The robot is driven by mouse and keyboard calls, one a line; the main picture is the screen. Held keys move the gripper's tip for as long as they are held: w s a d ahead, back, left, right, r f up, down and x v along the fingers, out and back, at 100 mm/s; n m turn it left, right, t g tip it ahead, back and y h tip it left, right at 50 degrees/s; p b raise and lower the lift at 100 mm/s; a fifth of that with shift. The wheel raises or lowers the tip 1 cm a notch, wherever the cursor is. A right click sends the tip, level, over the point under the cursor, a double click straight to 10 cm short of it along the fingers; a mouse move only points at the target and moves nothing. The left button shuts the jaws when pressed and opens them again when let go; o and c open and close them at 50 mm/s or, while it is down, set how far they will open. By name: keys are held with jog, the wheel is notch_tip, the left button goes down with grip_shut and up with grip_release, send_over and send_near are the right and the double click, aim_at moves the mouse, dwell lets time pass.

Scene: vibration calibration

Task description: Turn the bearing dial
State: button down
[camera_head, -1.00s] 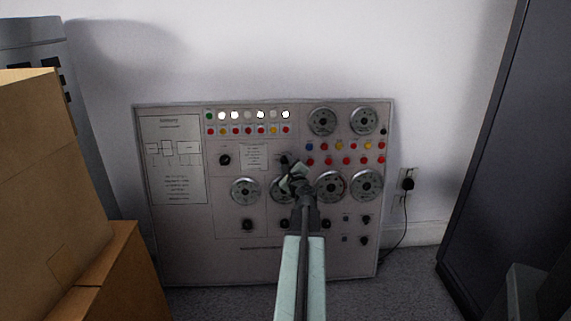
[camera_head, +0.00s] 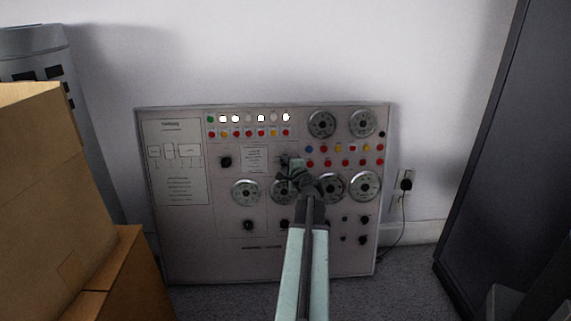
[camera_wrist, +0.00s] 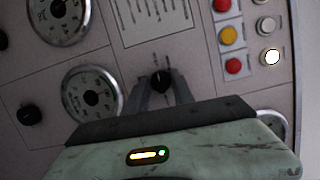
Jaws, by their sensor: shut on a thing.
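The grey-white control panel (camera_head: 230,265) leans against the wall. In the wrist view, a small black dial (camera_wrist: 161,82) with a pointer mark sits between the fingertips of my gripper (camera_wrist: 162,84). The fingers are shut on its sides. In the head view my gripper (camera_head: 293,166) covers the panel's middle, just right of the small text sheet, and hides most of this dial. I cannot read its label, so I cannot tell from print that it is the bearing dial.
Round gauges (camera_head: 247,192) and another black knob (camera_wrist: 28,113) are close to my gripper. Coloured buttons (camera_wrist: 229,35) lie to the right in the wrist view. Cardboard boxes (camera_head: 40,200) stand at left, a dark cabinet (camera_head: 490,150) at right. A plug (camera_head: 405,184) is in the wall.

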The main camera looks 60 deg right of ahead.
jog(key=shift+n, duration=0.3)
dwell(0.4)
jog(key=c, duration=1.1)
grip_release()
jog(key=p+v, duration=0.1)
jog(key=v, duration=0.6)
jog(key=shift+s+a+p, duration=0.25)
jog(key=shift+s+p, duration=0.1)
jog(key=shift+r, duration=0.15)
